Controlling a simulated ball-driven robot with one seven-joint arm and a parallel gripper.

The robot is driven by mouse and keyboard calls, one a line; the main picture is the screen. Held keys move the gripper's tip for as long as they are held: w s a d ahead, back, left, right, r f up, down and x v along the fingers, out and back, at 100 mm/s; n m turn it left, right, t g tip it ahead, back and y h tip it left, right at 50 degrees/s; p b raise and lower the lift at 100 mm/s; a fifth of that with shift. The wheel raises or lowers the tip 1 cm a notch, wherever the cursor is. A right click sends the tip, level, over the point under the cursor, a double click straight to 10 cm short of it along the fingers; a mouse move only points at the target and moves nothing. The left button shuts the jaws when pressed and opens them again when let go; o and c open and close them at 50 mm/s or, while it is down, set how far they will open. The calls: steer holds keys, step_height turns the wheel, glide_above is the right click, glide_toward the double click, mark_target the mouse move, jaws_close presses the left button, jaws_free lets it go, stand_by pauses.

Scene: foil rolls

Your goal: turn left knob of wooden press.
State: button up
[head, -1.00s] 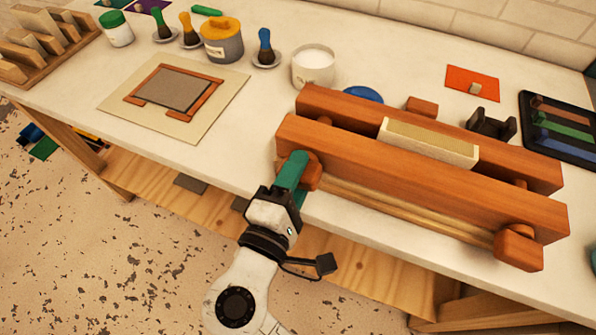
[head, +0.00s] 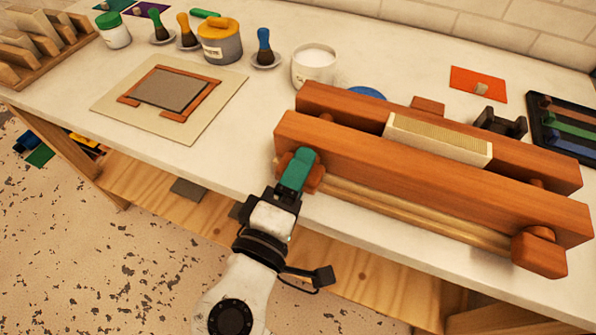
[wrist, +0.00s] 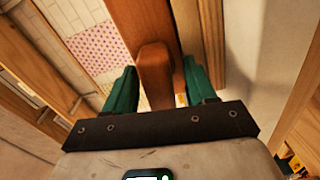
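The wooden press (head: 420,170) lies along the front of the table, two long orange-brown beams with a pale ribbed block between them. Its left knob (head: 316,180) is at the left end of the front beam, partly covered by my gripper (head: 298,160). In the wrist view the brown knob (wrist: 155,78) stands between the green fingers of my gripper (wrist: 159,68). The left finger is very close to the knob; whether it touches is unclear. A gap shows at the right finger. The right knob (head: 538,250) is at the other end.
A framed sheet (head: 170,95), brushes and a grey pot with yellow lid (head: 222,42) are left of and behind the press. A white container (head: 313,66) stands just behind its left end. A dark tray (head: 565,128) lies at the right. The table's front edge runs below the press.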

steer(key=v, duration=1)
steer(key=shift+s, duration=0.4)
steer(key=shift+a, duration=0.15)
